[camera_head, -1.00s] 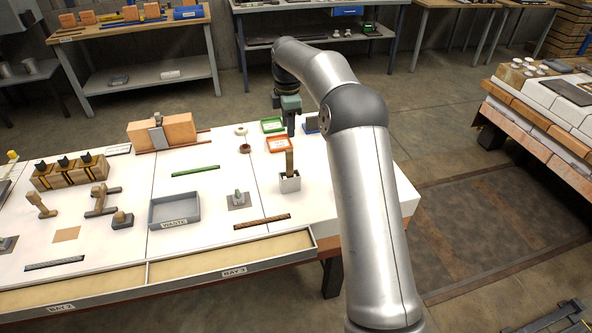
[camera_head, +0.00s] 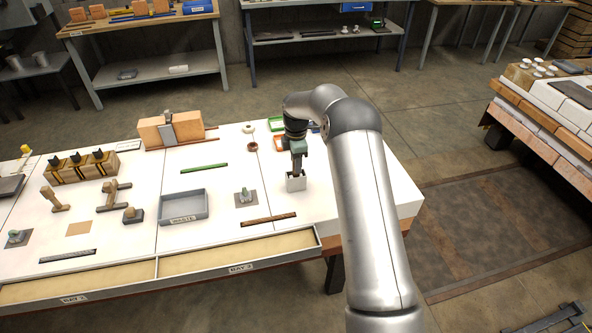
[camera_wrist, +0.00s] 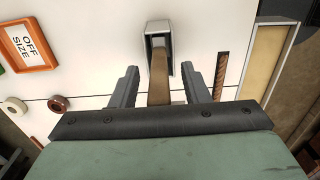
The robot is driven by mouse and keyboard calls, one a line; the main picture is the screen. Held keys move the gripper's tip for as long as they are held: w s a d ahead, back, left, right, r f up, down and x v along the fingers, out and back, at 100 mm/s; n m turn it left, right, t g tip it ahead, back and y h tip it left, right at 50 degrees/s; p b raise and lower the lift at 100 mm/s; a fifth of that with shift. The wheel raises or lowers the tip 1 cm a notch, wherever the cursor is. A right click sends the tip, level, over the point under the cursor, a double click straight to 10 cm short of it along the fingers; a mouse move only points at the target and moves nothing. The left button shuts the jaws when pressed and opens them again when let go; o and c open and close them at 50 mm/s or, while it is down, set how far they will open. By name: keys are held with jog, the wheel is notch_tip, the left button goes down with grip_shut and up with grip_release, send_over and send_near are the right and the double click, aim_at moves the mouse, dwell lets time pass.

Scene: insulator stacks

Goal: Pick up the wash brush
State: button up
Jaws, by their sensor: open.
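The wash brush shows in the wrist view as a brown wooden handle (camera_wrist: 159,78) standing up from a small white holder (camera_wrist: 158,27). Its lower end is hidden inside the holder. My gripper (camera_wrist: 159,75) is open, with one finger on each side of the handle and a gap visible on both sides. In the head view my gripper (camera_head: 297,166) points down right above the holder (camera_head: 296,183), and it hides the brush there.
An orange "OFF SIZE" tray (camera_wrist: 27,46) lies beside the holder. A brown strip (camera_head: 268,220), a grey waste tray (camera_head: 183,207) and a small green-topped piece on a grey pad (camera_head: 245,196) lie nearby. The table to the holder's right is clear.

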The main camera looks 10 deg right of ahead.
jog(key=shift+f, duration=0.1)
grip_shut()
